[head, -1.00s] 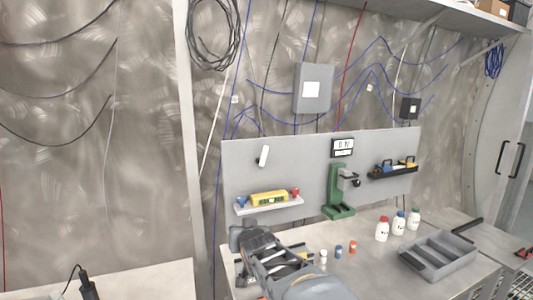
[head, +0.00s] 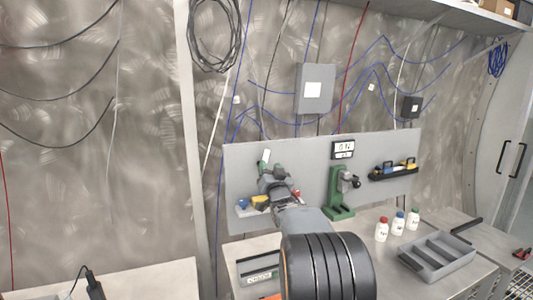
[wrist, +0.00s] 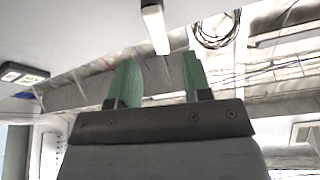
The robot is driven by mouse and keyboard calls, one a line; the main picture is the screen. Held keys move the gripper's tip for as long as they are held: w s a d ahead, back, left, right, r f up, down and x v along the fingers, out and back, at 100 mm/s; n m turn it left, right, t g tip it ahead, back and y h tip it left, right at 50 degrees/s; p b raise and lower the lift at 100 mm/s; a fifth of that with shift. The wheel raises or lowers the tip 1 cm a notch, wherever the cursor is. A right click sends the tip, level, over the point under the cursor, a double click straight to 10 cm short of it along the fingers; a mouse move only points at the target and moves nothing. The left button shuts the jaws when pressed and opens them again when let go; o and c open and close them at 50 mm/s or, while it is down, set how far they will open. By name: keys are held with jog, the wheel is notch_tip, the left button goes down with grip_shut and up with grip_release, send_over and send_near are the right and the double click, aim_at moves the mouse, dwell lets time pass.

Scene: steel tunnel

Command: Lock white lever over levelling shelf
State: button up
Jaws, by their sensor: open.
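The white lever (head: 265,155) is on the grey back panel above the levelling shelf (head: 243,211), tilted slightly with its top to the right. My gripper (head: 276,170) is raised in front of the panel, close to the lever's lower end, open and empty. In the wrist view the lever (wrist: 154,26) hangs in at the top, beyond and between the tips of the two green fingers (wrist: 160,60); I see no contact. The shelf holds a yellow level (head: 260,202), partly hidden by my arm.
A green stand (head: 340,195) is right of my arm, below a small display (head: 343,149). Several bottles (head: 397,223) and a grey divided tray (head: 437,257) are on the bench at right. A dark rack (head: 394,171) is on the panel.

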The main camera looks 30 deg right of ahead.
aim_at(266, 158)
jog(key=shift+p+x, duration=1)
jog(key=shift+x, duration=2)
